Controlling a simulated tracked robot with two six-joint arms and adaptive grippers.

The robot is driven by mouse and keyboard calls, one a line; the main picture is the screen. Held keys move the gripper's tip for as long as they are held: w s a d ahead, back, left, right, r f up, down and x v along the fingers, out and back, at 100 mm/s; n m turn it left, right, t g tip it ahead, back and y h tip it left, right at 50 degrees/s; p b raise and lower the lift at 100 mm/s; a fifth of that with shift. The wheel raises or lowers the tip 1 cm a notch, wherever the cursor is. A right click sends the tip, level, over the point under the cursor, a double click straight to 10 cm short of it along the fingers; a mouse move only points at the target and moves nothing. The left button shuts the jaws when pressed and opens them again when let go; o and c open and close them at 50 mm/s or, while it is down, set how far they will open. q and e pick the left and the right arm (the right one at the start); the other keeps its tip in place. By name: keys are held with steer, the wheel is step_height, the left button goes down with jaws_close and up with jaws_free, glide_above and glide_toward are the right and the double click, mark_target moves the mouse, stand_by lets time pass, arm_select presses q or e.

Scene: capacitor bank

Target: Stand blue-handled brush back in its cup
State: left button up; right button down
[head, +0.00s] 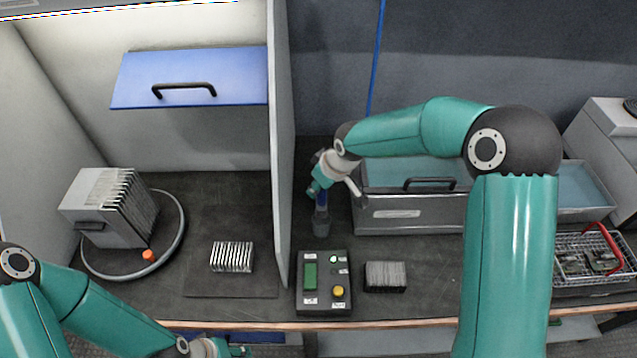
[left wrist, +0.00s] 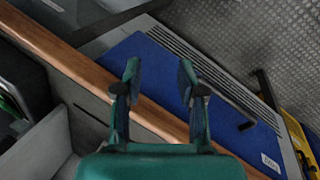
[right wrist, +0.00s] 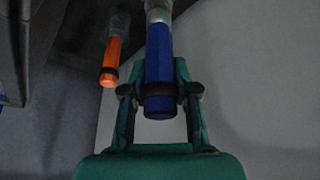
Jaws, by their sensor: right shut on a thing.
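My right gripper (head: 318,192) is shut on the blue-handled brush (right wrist: 159,75). Its two fingers close on the blue handle near the handle's end, and a pale metallic collar shows at the handle's far end. In the head view the blue handle (head: 321,200) points down from the gripper. A dark grey round piece (head: 321,227) shows right below it; I cannot tell whether this is the cup or the bristles. My left gripper (left wrist: 160,80) is open and empty at the front edge of the bench.
An orange-handled tool (right wrist: 110,65) is beside the brush in the right wrist view. A control box (head: 324,283) and a stack of grey plates (head: 385,277) lie in front. A metal case (head: 410,215) stands to the right; a partition (head: 281,150) rises to the left.

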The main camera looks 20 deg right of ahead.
mark_target(319, 199)
steer(key=shift+f+b, duration=2)
steer(key=shift+f, duration=0.55)
steer(key=c, duration=0.8)
jaws_free()
steer(key=shift+r, duration=0.15)
steer(key=v, duration=1.1)
steer(key=shift+s+r, duration=0.2)
steer(key=shift+r, duration=0.1)
steer(key=shift+d, duration=0.1)
steer(key=shift+r, duration=0.1)
